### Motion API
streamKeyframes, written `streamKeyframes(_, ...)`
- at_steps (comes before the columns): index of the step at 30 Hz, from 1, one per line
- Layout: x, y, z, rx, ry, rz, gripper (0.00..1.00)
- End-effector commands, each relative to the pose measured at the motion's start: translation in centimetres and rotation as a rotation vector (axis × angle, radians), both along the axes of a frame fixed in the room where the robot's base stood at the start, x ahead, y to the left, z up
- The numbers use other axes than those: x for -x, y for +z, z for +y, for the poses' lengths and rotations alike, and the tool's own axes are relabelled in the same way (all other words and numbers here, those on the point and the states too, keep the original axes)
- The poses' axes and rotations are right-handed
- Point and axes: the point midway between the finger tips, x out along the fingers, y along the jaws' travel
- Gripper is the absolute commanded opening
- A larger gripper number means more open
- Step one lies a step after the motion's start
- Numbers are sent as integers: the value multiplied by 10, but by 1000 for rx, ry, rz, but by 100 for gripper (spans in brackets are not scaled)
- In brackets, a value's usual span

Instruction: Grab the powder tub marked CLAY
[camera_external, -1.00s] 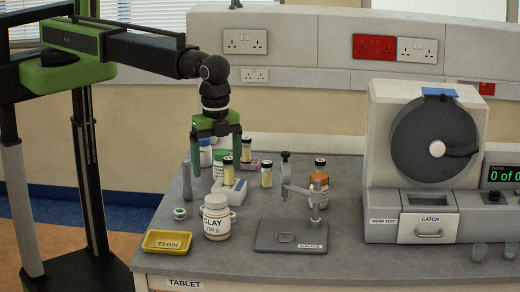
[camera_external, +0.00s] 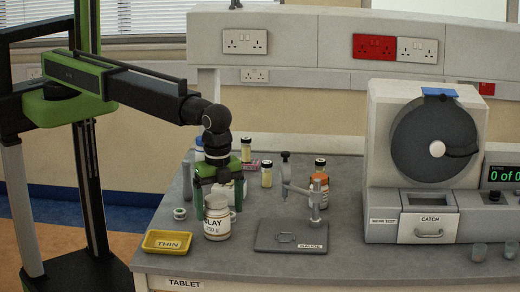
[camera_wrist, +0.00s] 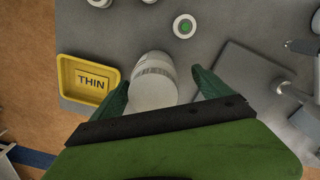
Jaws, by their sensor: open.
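The CLAY tub (camera_external: 217,224) is a white round tub with a pale lid, standing upright near the front left of the grey bench. In the wrist view the tub (camera_wrist: 154,82) shows between the two green fingers. My gripper (camera_external: 215,205) is open at the tub, its fingers hanging beside and partly behind it in the external view. In the wrist view my gripper (camera_wrist: 160,90) has a finger on each side of the tub, with a gap showing at the right finger. I cannot tell whether the left finger touches it.
A yellow tray marked THIN (camera_external: 167,242) lies left of the tub. A grey gauge plate (camera_external: 291,236) with an upright stand is to the right. Small bottles (camera_external: 267,174) stand behind. A small green-centred cap (camera_wrist: 184,26) lies near the tub. A large drum machine (camera_external: 428,150) fills the right.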

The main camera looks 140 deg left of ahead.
Motion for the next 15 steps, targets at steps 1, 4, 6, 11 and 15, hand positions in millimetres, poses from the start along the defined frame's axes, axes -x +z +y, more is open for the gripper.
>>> streamKeyframes(1, 0, 1, 0, 0, 0, 0, 88)
streamKeyframes(4, 0, -5, -1, 0, 0, 0, 88)
streamKeyframes(6, 1, -15, -3, 0, 0, 0, 88)
streamKeyframes(11, 2, -44, -8, 0, 0, 0, 88)
streamKeyframes(15, 2, -53, -7, 0, 0, 0, 88)
